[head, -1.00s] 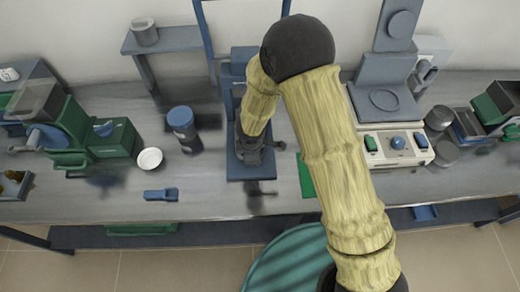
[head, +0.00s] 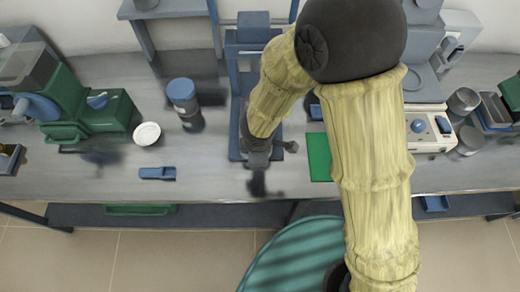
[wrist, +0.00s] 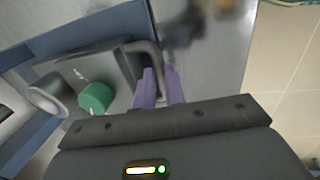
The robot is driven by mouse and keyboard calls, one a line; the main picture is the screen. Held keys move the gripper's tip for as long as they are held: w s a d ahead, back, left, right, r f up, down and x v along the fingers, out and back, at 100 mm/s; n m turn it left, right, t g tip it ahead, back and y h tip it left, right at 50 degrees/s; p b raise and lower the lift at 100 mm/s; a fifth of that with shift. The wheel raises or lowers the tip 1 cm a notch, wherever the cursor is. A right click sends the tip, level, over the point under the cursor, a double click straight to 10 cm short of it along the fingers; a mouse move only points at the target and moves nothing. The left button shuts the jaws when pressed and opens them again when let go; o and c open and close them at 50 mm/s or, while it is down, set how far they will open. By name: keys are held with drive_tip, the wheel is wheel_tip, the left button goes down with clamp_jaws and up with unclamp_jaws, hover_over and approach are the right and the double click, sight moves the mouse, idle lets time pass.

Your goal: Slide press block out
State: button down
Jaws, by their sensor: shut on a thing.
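The press is a blue upright frame (head: 252,35) with a blue base on the bench, in the middle of the head view. The press block (wrist: 82,68) is a grey block with a dark loop handle (wrist: 150,52), seen in the wrist view against blue press parts. A green knob (wrist: 96,97) and a grey round piece stand by it. My gripper (wrist: 162,88) has its two purple fingers shut on the handle's near end. In the head view my gripper (head: 257,160) is at the base's front edge, and my arm hides most of the block.
A blue-lidded jar (head: 182,95), a white dish (head: 147,133) and a small blue item (head: 157,173) lie left of the press. A green mat (head: 319,157) and a control box (head: 430,128) are to the right. The bench front edge is close.

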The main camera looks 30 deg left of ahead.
drive_tip(key=c, duration=1.5)
unclamp_jaws()
drive_tip(key=shift+s+r, duration=0.1)
drive_tip(key=shift+s, duration=0.25)
drive_tip(key=shift+w, duration=0.15)
drive_tip(key=s+r+p, duration=0.1)
drive_tip(key=r+p, duration=0.1)
drive_tip(key=r, duration=0.3)
drive_tip(key=s+d+r+p, duration=0.1)
drive_tip(key=r+p, duration=0.1)
drive_tip(key=r, duration=0.4)
drive_tip(key=s+r+p, duration=0.1)
drive_tip(key=r+p, duration=0.1)
drive_tip(key=r, duration=0.4)
drive_tip(key=shift+s+d, duration=0.1)
drive_tip(key=shift+d, duration=0.2)
